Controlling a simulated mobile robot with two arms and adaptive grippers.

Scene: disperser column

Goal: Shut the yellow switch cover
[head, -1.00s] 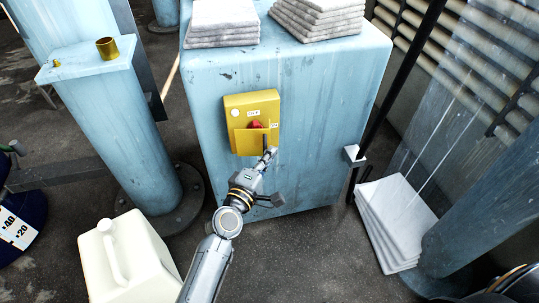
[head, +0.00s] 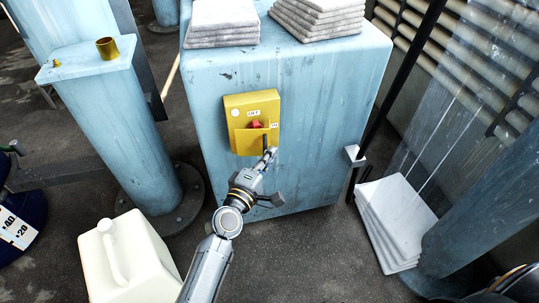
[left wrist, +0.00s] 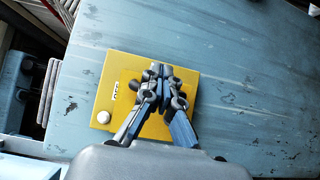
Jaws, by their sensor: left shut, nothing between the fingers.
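The yellow switch box (head: 264,101) is fixed to the front of the blue cabinet. Its yellow cover (head: 242,140) stands out from the lower part of the box, with the red switch (head: 256,125) showing above its edge. My left gripper (head: 266,148) is shut and empty at the lower right of the cover; I cannot tell if it touches. In the left wrist view the shut fingers (left wrist: 161,72) lie over the yellow box (left wrist: 125,65) and hide part of it. My right gripper is not in view.
The blue cabinet (head: 310,110) carries stacks of white bags (head: 222,22) on top. A blue column (head: 120,130) stands at the left and a cream canister (head: 125,262) at lower left.

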